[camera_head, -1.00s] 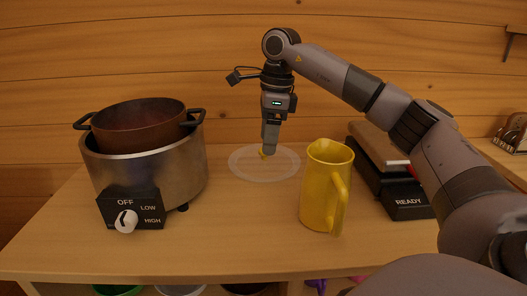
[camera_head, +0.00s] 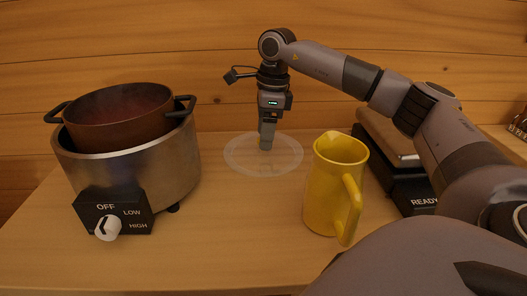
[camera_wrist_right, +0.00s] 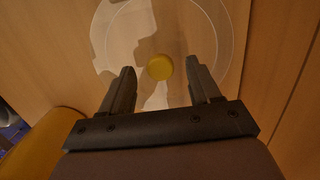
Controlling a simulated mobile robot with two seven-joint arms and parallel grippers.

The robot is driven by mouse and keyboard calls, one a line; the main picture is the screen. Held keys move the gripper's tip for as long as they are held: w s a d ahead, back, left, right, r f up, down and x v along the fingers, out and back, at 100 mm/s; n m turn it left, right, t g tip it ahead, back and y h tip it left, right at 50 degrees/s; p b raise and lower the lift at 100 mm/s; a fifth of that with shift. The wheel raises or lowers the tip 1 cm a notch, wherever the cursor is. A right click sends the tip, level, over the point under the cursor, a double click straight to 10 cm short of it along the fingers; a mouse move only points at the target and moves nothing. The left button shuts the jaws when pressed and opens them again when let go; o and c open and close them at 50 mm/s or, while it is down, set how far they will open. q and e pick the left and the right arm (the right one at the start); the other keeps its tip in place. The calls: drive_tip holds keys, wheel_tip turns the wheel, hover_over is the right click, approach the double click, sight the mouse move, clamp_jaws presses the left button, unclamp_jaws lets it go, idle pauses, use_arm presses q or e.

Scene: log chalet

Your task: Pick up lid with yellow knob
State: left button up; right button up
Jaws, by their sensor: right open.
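The clear lid (camera_head: 240,160) lies flat on the counter between the cooker and the yellow pitcher. In the right wrist view the lid (camera_wrist_right: 200,22) shows as a transparent disc with its round yellow knob (camera_wrist_right: 160,67) in the middle. My right gripper (camera_head: 266,146) points down over the lid and hides the knob in the head view. In the right wrist view my right gripper (camera_wrist_right: 161,82) is open, with one finger on each side of the knob and a gap to both. My left gripper is not in view.
A yellow pitcher (camera_head: 328,190) stands just right of the lid; its side also shows in the wrist view (camera_wrist_right: 45,145). At left, a brown pot (camera_head: 120,122) sits in a metal cooker (camera_head: 150,172). A dark appliance marked READY (camera_head: 424,201) stands at right. A wooden wall is behind.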

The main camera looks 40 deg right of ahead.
drive_tip(key=shift+a+f, duration=0.1)
drive_tip(key=shift+f, duration=0.75)
drive_tip(key=shift+w, duration=0.1)
clamp_jaws()
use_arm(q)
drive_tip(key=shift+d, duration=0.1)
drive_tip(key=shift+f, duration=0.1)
use_arm(e)
drive_tip(key=shift+r, duration=0.15)
